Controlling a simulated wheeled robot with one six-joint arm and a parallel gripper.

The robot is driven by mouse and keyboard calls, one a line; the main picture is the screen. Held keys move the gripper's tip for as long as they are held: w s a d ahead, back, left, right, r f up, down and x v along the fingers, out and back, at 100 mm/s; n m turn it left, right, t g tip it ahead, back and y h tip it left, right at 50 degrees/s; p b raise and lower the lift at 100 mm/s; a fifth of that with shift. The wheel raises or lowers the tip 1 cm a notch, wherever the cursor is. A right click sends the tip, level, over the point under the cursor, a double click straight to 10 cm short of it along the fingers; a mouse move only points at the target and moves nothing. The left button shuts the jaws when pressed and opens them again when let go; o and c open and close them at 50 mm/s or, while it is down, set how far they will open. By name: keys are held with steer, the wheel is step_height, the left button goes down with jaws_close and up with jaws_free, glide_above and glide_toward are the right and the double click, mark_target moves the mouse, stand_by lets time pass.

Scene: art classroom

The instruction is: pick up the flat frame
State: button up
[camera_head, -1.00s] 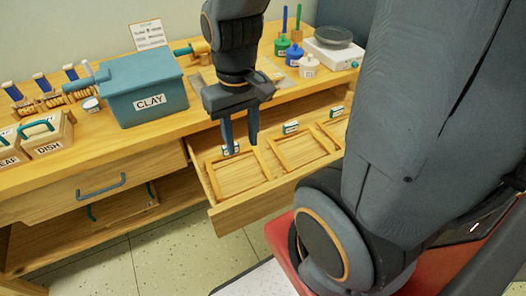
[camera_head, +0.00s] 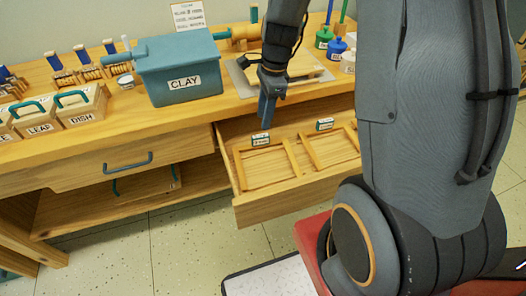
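My gripper (camera_head: 267,112) points down over the back of the open drawer (camera_head: 282,203), above the left label. Its fingers overlap in this view, so I cannot tell how far apart they are. In the drawer lie flat wooden frame shapes: a left one (camera_head: 291,158) and a second one (camera_head: 307,149) to its right, partly hidden by my arm. Small labelled tags stand behind them, a left tag (camera_head: 260,140) and a right tag (camera_head: 325,125). Their words are too small to read, so I cannot tell which is the flat frame. No frame is visibly held.
A blue CLAY box (camera_head: 181,62) stands on the wooden bench. Labelled boxes with teal handles (camera_head: 80,104) and small rollers are at left. A wooden slab (camera_head: 303,68) lies on a grey plate behind my gripper. Coloured jars (camera_head: 337,46) stand at back right.

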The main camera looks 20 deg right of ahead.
mark_target(260, 135)
steer(key=f, duration=0.4)
steer(key=a+f, duration=0.1)
steer(key=f, duration=0.2)
steer(key=shift+s, duration=0.1)
steer(key=shift+r, duration=0.1)
jaws_close()
